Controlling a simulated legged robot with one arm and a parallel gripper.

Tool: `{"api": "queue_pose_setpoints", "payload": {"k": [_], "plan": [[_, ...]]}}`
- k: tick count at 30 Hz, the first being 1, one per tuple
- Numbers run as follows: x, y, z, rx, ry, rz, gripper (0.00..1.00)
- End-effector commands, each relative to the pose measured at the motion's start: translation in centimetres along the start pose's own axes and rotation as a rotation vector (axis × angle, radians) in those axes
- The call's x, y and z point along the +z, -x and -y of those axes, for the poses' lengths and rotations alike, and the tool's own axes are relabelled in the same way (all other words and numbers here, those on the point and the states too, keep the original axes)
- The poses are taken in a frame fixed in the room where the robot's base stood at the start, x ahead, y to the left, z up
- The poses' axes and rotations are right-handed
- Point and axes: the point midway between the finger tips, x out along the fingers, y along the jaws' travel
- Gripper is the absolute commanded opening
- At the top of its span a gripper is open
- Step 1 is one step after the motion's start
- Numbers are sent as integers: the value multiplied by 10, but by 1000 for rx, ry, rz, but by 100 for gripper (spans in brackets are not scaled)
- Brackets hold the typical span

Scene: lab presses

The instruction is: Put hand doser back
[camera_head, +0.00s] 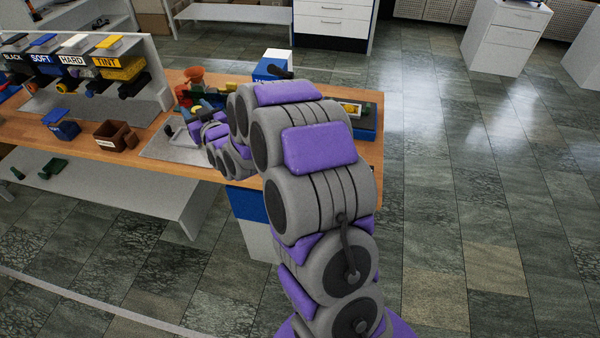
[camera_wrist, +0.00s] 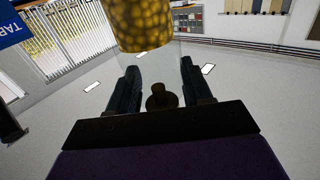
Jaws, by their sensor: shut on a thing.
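In the wrist view my gripper (camera_wrist: 159,82) has its two dark fingers on either side of a thing. Between them shows a dark brown knob-like part (camera_wrist: 162,98), which I take to be part of the hand doser. Just beyond the fingertips is a clear-walled body with a yellow-brown grainy fill (camera_wrist: 142,25), cut off by the picture's top edge. It looks like part of the same doser, but I cannot be sure. In the head view my gripper is low over the bench, largely hidden by my arm, and the doser cannot be made out.
A wooden bench (camera_head: 95,148) carries a rack of bins (camera_head: 120,68) marked BLACK, SOFT, HARD and TINT at left. A brown open box (camera_head: 115,135) and a small blue bin (camera_head: 63,130) stand before it. A red funnel-shaped thing (camera_head: 194,75) stands behind my gripper. Floor (camera_head: 480,180) at right is clear.

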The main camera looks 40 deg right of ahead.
Motion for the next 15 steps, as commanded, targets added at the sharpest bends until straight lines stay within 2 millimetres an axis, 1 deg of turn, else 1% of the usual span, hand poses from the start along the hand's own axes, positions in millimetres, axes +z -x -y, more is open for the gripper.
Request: {"api": "queue_pose_setpoints", "payload": {"k": [1, 2, 3, 5, 6, 8, 9, 12, 14, 15], "plan": [[14, 1, -27, 16, -1, 2, 0], [20, 2, -42, 21, -1, 2, 0], [27, 5, -60, 26, 2, 2, 0], [38, 11, -88, 31, 7, 3, 0], [46, 17, -105, 35, 10, 4, 0], [60, 27, -131, 39, 10, 5, 0], [70, 36, -148, 43, 8, 5, 0], [92, 58, -184, 45, 7, 6, 0], [106, 74, -202, 47, 7, 7, 0], [114, 84, -212, 47, 9, 6, 0]]}}
